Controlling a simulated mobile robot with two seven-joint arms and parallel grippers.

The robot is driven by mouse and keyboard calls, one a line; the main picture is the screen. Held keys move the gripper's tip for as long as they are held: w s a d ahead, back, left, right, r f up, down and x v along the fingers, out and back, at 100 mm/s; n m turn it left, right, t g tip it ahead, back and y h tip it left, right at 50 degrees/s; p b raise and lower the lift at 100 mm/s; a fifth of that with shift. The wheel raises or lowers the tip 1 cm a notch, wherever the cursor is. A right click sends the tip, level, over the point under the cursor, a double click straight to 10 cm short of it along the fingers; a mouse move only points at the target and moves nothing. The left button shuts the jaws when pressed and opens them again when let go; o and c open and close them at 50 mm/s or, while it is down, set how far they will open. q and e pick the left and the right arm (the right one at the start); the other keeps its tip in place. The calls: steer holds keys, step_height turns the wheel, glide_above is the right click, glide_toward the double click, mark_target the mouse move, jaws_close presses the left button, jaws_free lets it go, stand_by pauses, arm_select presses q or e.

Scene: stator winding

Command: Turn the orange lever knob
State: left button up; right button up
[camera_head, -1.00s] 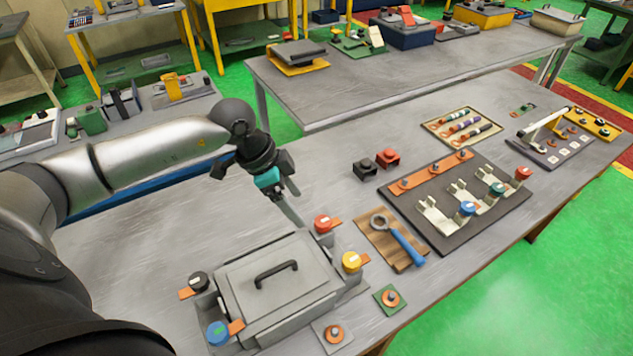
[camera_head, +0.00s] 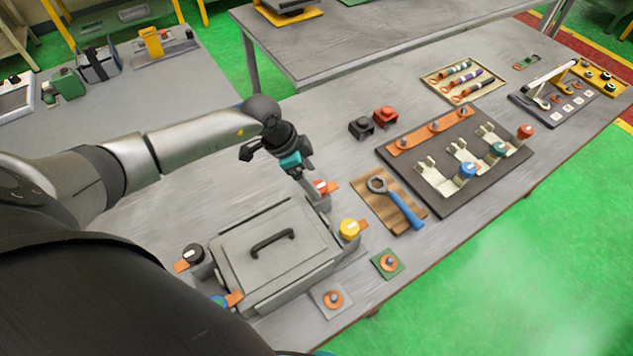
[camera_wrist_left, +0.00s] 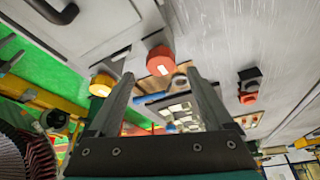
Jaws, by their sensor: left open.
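The orange lever knob (camera_head: 321,188) is a red-orange round cap with an orange tab beside it, at the far corner of a grey box (camera_head: 275,245) with a black handle. My left gripper (camera_head: 307,181) is just above and beside this knob in the head view and partly covers it. In the left wrist view the orange knob (camera_wrist_left: 160,61) shows beyond the two spread fingers of my left gripper (camera_wrist_left: 163,85). The fingers are open with nothing held between them. I cannot tell whether a finger touches the knob. My right gripper is not in view.
A yellow knob (camera_head: 349,229), a black knob (camera_head: 193,253) and a partly hidden blue knob (camera_head: 219,301) stand at the box's other corners. A blue-handled wrench (camera_head: 400,205) lies on a wooden board to the right. Bare table (camera_head: 170,200) lies left of the box.

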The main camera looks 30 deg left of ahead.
mark_target(319, 186)
arm_select(q)
steer(key=shift+x, duration=1.9)
jaws_close()
